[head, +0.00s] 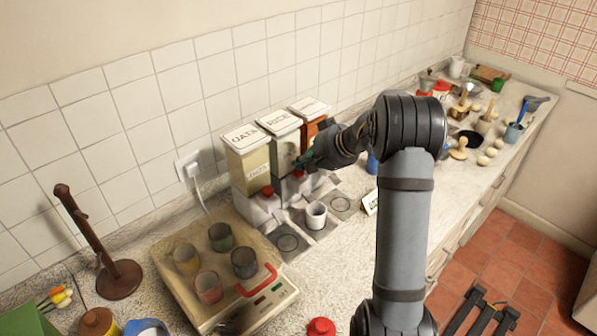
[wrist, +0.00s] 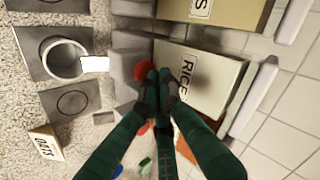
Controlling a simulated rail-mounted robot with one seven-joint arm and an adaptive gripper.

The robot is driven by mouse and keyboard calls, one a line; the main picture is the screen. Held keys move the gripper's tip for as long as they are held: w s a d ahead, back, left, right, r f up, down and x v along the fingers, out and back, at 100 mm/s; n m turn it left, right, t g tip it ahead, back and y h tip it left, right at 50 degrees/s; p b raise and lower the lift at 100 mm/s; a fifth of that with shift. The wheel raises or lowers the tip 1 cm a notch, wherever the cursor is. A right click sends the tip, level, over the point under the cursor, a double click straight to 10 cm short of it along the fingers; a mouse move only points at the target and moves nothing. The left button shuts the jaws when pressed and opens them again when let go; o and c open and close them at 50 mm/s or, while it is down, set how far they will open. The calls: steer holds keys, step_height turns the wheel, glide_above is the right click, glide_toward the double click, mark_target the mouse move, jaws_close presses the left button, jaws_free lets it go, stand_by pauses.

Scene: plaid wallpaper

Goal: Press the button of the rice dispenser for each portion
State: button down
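My gripper (head: 303,163) is at the front of the rice dispenser, close to the button. In the wrist view its green fingers (wrist: 158,82) come together at the tips, with nothing held between them. I cannot tell whether they touch the button. A white cup (head: 316,215) stands upright on the middle dark square in front of the rice dispenser; it also shows in the wrist view (wrist: 62,64).
The oats dispenser (head: 250,160) stands left, and an orange-filled dispenser (head: 308,131) right. A tray (head: 180,290) with several coloured cups lies at the front left. A small label card (head: 370,202) stands right of the squares. Utensils crowd the far counter.

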steer(key=shift+f+b, duration=0.55)
steer(key=shift+b, duration=0.15)
stand_by(0.5)
steer(key=shift+r, duration=0.1)
steer(key=shift+r+p, duration=0.55)
steer(key=shift+r, duration=0.5)
steer(key=shift+r+p, duration=1.5)
steer(key=shift+r, duration=1.05)
